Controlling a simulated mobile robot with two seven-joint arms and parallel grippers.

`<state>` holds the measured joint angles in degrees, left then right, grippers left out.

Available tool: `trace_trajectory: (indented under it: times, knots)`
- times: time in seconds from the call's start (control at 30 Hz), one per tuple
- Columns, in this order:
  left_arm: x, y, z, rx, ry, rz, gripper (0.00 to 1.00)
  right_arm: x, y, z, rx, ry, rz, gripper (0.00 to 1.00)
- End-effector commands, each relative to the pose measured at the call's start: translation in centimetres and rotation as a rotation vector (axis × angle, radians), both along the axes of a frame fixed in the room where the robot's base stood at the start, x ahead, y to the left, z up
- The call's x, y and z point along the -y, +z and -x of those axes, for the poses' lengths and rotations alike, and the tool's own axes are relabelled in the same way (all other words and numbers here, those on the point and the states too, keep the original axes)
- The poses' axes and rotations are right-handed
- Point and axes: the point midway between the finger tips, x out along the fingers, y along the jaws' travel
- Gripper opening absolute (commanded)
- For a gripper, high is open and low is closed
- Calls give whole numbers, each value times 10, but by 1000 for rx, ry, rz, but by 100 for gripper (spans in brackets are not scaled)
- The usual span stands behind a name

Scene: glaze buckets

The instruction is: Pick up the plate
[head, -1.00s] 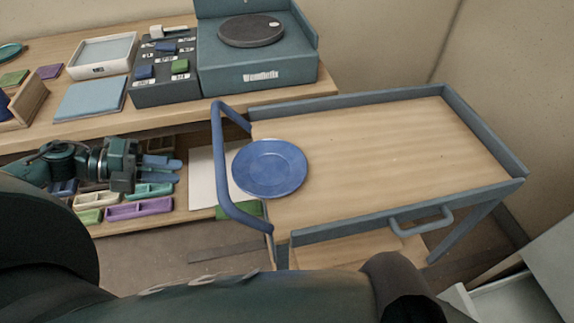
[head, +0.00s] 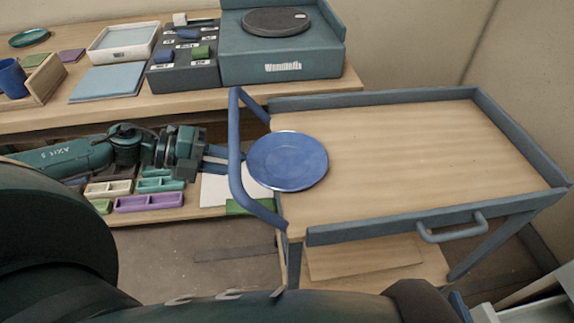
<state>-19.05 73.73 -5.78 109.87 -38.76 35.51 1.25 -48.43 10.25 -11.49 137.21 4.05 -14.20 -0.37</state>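The blue round plate (head: 287,160) lies on the left end of the cart's wooden top (head: 400,160). Its left rim reaches past the cart's open left edge, toward the blue push handle (head: 236,150). My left gripper (head: 228,160) is left of the plate, its fingers pointing right toward it. The two fingers show a gap between them, with nothing held. The fingertips come close to the handle bar; whether they touch it I cannot tell. My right gripper does not show clearly in the head view.
The cart has raised grey-blue rims and a front side handle (head: 452,228). Behind it, a bench holds a scale (head: 281,65), a dark block box (head: 184,75) and trays. Small colored trays (head: 150,203) sit on the lower shelf. The cart top right of the plate is clear.

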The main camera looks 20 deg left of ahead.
Motion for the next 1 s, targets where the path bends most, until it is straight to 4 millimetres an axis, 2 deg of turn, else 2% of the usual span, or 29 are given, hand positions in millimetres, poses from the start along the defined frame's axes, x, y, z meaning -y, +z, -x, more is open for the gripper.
trace_trajectory:
  times: [0.07, 0.3, 0.63, 1.0]
  knots:
    - [7, -5, -6, 7, -2, 2, 30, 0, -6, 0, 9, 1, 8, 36]
    - [23, -10, -15, 3, 1, 3, 30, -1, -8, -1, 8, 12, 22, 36]
    - [25, -12, -16, -1, -1, 2, 30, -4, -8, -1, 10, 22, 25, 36]
    - [25, -12, -15, 0, -1, 0, 0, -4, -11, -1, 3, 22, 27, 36]
